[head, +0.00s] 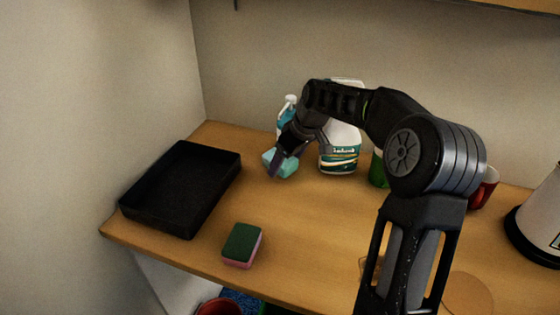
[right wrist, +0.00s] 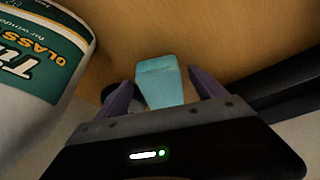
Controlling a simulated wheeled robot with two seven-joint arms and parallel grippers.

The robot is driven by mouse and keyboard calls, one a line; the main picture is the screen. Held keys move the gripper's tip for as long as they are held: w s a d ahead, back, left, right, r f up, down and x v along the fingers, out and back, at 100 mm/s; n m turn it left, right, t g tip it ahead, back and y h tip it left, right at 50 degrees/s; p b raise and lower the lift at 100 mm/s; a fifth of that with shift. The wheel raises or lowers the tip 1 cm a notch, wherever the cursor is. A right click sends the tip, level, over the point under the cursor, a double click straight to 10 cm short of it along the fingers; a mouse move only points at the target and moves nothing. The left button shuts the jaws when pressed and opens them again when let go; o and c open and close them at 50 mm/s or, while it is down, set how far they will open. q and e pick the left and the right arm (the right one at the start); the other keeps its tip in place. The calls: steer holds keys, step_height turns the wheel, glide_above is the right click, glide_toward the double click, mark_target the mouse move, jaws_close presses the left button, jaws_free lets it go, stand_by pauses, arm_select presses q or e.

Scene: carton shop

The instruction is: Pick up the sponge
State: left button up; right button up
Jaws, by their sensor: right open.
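A sponge (head: 242,245) with a dark green top and pink lower part lies near the front edge of the wooden shelf. A light teal block (head: 283,163) stands further back; in the right wrist view the teal block (right wrist: 160,82) shows between the fingers. My right gripper (head: 277,162) reaches down at this block, its jaws open, one on each side of it. I cannot tell whether the fingers touch the block. The gripper partly hides the block in the head view. My left gripper is not in view.
A black tray (head: 185,190) sits at the left. A white and teal labelled cleaner bottle (head: 340,158) stands close beside the gripper, also at left in the wrist view (right wrist: 35,60). A green item (head: 378,170) and a red cup (head: 484,188) stand behind my arm. The shelf's middle is clear.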

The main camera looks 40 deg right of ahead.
steer(key=shift+c, duration=0.2)
stand_by(0.4)
steer(key=c, duration=1.4)
